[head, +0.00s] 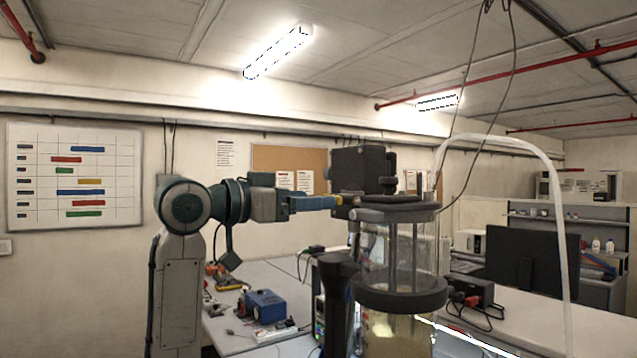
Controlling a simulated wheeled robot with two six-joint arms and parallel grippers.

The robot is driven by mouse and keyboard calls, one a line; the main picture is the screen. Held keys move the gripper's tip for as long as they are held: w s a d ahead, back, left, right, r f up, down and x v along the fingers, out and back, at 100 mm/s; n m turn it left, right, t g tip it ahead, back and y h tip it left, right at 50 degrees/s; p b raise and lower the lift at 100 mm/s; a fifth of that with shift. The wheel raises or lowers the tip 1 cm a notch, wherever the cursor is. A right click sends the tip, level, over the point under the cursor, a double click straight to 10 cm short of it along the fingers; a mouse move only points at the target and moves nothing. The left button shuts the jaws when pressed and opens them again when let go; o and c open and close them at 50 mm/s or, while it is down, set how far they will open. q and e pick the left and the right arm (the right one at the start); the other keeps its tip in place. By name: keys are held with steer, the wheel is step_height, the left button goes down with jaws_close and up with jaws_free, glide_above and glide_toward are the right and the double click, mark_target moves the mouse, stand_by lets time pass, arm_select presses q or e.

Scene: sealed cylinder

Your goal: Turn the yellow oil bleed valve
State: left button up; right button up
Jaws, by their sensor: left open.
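The sealed cylinder (372,252) stands right of centre in the head view, a clear vessel with a black top plate, a black lower ring and amber liquid low inside. A black box-shaped unit (360,168) sits above its top plate. A small yellow part (331,201), which looks like the oil bleed valve, shows at the left side of the top. My left gripper (318,203) comes in level from the left, its blue fingers open with their tips at the yellow part. I cannot tell whether they touch it. My right gripper is out of view.
A clear hose (562,200) arches from the cylinder's top down to the right. Tables behind hold a blue tool box (266,306), cables and a black power unit (470,290). A dark monitor (533,262) stands at right. Thin cables hang from the ceiling near the cylinder.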

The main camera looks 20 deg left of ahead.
arm_select(q)
steer(key=p+x, duration=0.1)
steer(key=x, duration=0.2)
steer(key=shift+d, duration=0.1)
steer(key=shift+c, duration=0.2)
steer(key=c, duration=0.9)
steer(key=shift+f+n, duration=0.1)
steer(key=shift+n, duration=0.4)
steer(key=shift+c, duration=0.2)
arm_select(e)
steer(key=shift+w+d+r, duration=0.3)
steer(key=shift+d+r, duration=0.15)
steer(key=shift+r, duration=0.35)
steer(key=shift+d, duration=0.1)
arm_select(q)
steer(key=o, duration=1)
